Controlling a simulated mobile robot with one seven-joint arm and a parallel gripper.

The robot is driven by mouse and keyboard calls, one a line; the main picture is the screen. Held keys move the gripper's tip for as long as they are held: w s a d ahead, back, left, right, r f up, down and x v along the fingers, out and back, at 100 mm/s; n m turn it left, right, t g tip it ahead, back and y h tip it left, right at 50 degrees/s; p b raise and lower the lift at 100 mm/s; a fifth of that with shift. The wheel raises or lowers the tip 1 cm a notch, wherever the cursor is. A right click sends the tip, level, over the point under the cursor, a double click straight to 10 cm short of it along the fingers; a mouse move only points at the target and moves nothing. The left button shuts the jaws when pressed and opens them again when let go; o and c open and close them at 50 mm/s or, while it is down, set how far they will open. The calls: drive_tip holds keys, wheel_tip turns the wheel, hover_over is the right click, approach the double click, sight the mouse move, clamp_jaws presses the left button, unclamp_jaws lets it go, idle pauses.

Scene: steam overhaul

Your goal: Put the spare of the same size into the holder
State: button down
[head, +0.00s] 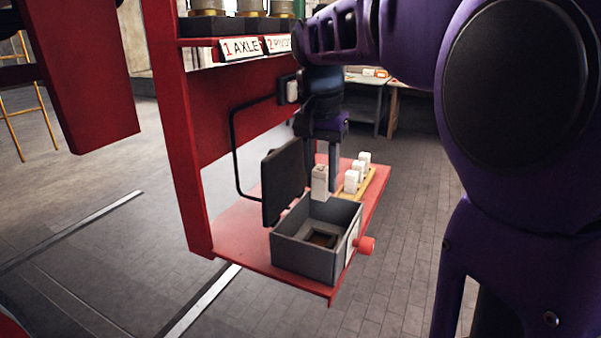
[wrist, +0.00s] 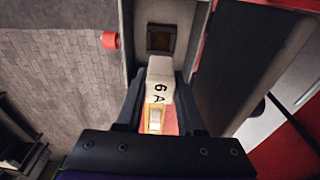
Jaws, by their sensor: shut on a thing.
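My gripper (head: 325,168) is shut on a white spare (head: 319,183) and holds it upright above the back part of the open grey box (head: 301,257). In the wrist view the spare (wrist: 160,72) sits between the two dark fingers and reads "6 A". The holder (head: 321,240) is a dark, brown-lined socket on the box floor. It also shows in the wrist view (wrist: 160,40), ahead of the spare, and looks empty. The spare is apart from the holder. More white spares (head: 352,181) stand on a yellow rack (head: 369,187) behind the box.
The box's dark lid (head: 284,186) stands open on the left. A red knob (head: 366,244) sticks out on the right side. The box stands on a red shelf (head: 229,232). A black bent rail (head: 234,150) and a red post (head: 178,140) stand to the left.

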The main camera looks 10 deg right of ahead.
wheel_tip(320, 180, down, 7)
drive_tip(key=b, duration=0.3)
drive_tip(key=shift+f+b, duration=0.45)
drive_tip(key=shift+f, duration=0.15)
drive_tip(key=shift+f+b, duration=0.85)
drive_tip(key=shift+f, duration=0.45)
idle(0.4)
drive_tip(key=shift+c, duration=2.2)
unclamp_jaws()
